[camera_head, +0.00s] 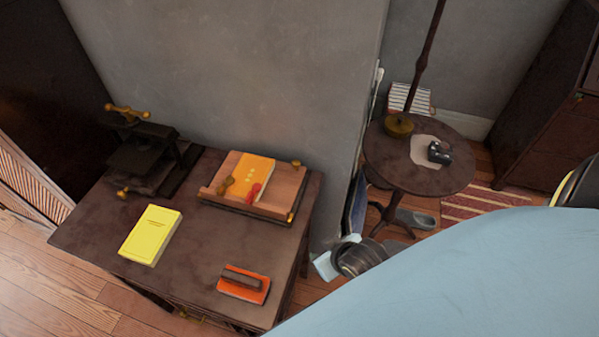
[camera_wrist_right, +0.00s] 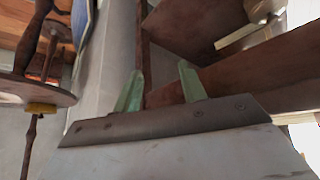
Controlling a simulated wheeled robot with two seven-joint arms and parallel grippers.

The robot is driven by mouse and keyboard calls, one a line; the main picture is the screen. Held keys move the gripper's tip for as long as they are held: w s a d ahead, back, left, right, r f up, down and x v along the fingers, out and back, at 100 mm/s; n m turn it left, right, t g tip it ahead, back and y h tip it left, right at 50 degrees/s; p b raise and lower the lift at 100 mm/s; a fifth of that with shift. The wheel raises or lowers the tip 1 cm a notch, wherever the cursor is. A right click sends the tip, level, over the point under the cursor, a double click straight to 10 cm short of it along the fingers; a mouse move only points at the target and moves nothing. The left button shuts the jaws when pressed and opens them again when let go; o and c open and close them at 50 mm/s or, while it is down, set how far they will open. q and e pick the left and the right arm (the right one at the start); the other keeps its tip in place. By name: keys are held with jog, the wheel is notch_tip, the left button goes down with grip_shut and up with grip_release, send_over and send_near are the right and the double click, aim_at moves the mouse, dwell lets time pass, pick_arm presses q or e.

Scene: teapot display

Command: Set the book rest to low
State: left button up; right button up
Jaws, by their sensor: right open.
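The book rest (camera_head: 287,187) is a wooden board on a dark base at the back right of the desk. It is slightly tilted, and its exact height setting cannot be told. An orange book (camera_head: 257,171) lies on it, with a red piece and a brown piece at its front edge. A brass knob (camera_head: 296,163) shows at its right back corner. My right gripper (camera_head: 326,265) is off the desk's right side, apart from the book rest and partly hidden. In the right wrist view its green fingers (camera_wrist_right: 160,88) are spread and empty. My left gripper is not in view.
On the desk (camera_head: 195,268) are a yellow book (camera_head: 150,235), an orange pad (camera_head: 243,289) with a dark block, and a dark press (camera_head: 150,155) with brass handles. A round side table (camera_head: 400,174) stands right, beyond a wall corner. My pale blue arm covers the lower right.

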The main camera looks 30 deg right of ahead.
jog(key=w+d+r+m+t+h+b, duration=0.1)
jog(key=w+d+r+t, duration=0.15)
jog(key=r, duration=0.55)
jog(key=w+d+r+m+t+b, duration=0.1)
jog(key=w+r+t, duration=0.3)
jog(key=r, duration=0.4)
jog(key=b, duration=0.3)
send_near(296, 163)
jog(key=x, duration=0.7)
jog(key=shift+w+f, duration=0.2)
jog(key=shift+w+d+f, duration=0.1)
jog(key=shift+w+f, duration=0.05)
jog(key=shift+w, duration=0.25)
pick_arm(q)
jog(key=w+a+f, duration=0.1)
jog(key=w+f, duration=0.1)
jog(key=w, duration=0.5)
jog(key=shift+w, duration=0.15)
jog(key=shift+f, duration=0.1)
pick_arm(e)
grip_shut()
